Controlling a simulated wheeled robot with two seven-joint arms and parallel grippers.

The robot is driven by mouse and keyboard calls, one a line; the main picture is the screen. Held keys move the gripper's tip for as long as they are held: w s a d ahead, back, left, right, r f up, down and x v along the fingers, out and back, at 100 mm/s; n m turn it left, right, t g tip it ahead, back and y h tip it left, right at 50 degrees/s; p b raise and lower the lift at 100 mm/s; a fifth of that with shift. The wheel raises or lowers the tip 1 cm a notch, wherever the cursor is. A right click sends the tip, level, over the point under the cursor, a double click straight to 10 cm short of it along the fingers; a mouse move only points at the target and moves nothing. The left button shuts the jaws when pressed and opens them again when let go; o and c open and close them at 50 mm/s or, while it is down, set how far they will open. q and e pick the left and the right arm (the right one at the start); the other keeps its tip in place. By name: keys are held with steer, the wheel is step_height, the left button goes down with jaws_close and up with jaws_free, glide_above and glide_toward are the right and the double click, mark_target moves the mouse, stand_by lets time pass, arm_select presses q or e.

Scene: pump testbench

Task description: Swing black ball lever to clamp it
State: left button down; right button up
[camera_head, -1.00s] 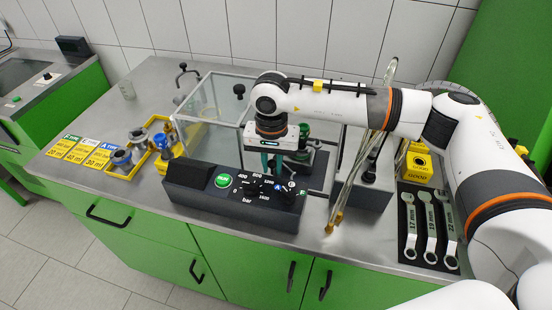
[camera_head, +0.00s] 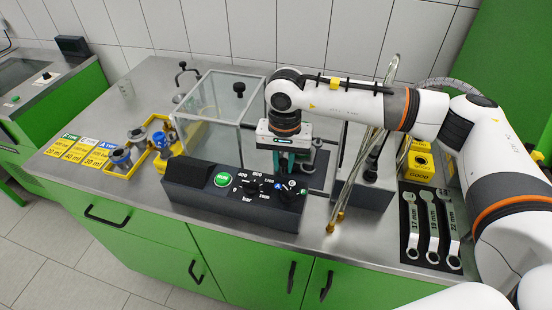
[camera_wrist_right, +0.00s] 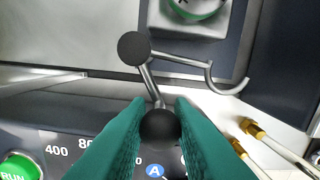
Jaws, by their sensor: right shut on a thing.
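In the right wrist view, a black ball (camera_wrist_right: 160,126) sits between the teal fingers of my right gripper (camera_wrist_right: 161,103), which is shut on it. A thin metal rod runs from this ball to a second black ball (camera_wrist_right: 133,48). From there a metal arm (camera_wrist_right: 180,55) runs right to a curved hook. In the head view, my right gripper (camera_head: 290,163) points down just behind the right part of the black control panel (camera_head: 190,178). The held ball is hidden there by the gripper. My left gripper is not in view.
A clear box (camera_head: 207,106) stands directly left of my right gripper. A green RUN button (camera_head: 222,180) and dials are on the panel. Brass-tipped tubes (camera_head: 360,165) stand close on the right. Wrenches (camera_head: 432,222) lie farther right. The back left of the bench is mostly clear.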

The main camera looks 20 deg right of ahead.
steer(key=shift+d, duration=0.25)
steer(key=shift+d+b, duration=0.35)
steer(key=shift+d, duration=0.35)
steer(key=shift+w, duration=0.1)
steer(key=shift+w+d+f+b, duration=0.1)
steer(key=shift+w+d+b, duration=0.05)
steer(key=shift+d+b, duration=0.2)
steer(key=shift+w+d, duration=0.15)
steer(key=shift+d, duration=0.15)
